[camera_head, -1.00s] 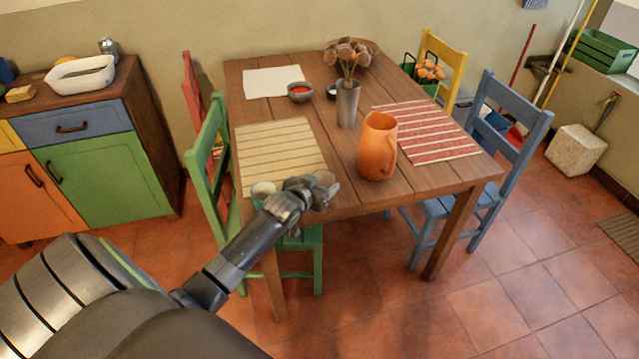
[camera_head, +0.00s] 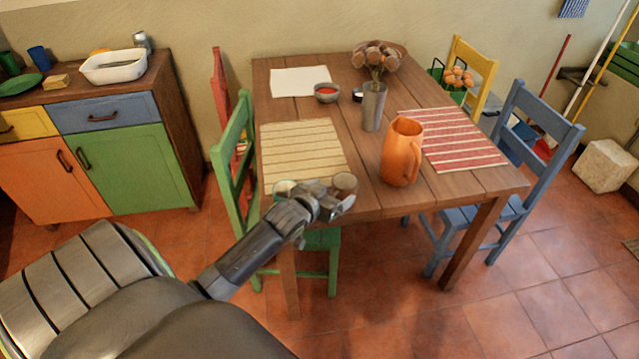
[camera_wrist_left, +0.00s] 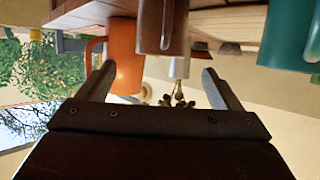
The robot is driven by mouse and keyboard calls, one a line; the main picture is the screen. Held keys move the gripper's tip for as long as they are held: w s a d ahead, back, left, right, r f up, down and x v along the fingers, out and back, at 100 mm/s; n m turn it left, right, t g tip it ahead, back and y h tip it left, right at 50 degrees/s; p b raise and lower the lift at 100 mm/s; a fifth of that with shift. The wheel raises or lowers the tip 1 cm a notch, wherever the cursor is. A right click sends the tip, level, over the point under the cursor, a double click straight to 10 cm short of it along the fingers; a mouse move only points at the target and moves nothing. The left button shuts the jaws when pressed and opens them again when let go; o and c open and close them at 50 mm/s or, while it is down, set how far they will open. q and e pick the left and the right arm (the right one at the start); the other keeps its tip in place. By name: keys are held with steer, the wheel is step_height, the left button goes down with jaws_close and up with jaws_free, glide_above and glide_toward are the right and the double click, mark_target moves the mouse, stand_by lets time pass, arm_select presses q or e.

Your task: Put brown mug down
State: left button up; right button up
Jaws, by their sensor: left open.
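The brown mug (camera_head: 345,183) stands on the near edge of the wooden table (camera_head: 400,210), just beyond my left gripper (camera_head: 338,208). In the left wrist view, which looks upside down, the brown mug (camera_wrist_left: 160,25) is ahead of the open fingers (camera_wrist_left: 158,75), with no finger closed on it. A teal mug (camera_head: 284,188) stands to its left by the striped yellow placemat (camera_head: 300,150), partly hidden by my gripper. The teal mug also shows in the wrist view (camera_wrist_left: 288,38). My right gripper is out of view.
An orange pitcher (camera_head: 401,155) stands to the right of the brown mug. A metal vase (camera_head: 373,108) with flowers is farther back. A green chair (camera_head: 232,150) is on the left and a blue chair (camera_head: 520,150) on the right. Bare tabletop lies between mug and pitcher.

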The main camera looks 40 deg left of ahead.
arm_select(q)
steer(key=v, duration=0.5)
steer(key=shift+s+r, duration=0.15)
steer(key=shift+s, duration=0.15)
steer(key=s+f+g, duration=0.2)
steer(key=s+f, duration=0.2)
steer(key=f, duration=0.6)
steer(key=s+d+f+g, duration=0.15)
steer(key=s+f, duration=0.35)
steer(key=f, duration=0.5)
steer(key=s+f+g, duration=0.2)
steer(key=s+f, duration=0.2)
steer(key=f, duration=0.6)
steer(key=s+d+f+g, duration=0.1)
steer(key=s+f+g, duration=0.1)
steer(key=s+f, duration=0.3)
steer(key=s+d+f+g, duration=0.2)
steer(key=s+f, duration=0.4)
steer(key=s, duration=0.8)
steer(key=s+d+f+g, duration=0.1)
steer(key=s+f+g, duration=0.2)
steer(key=s+f, duration=0.3)
steer(key=s, duration=0.3)
steer(key=shift+d+m, duration=0.3)
steer(key=shift+s+f, duration=0.1)
steer(key=shift+s, duration=0.1)
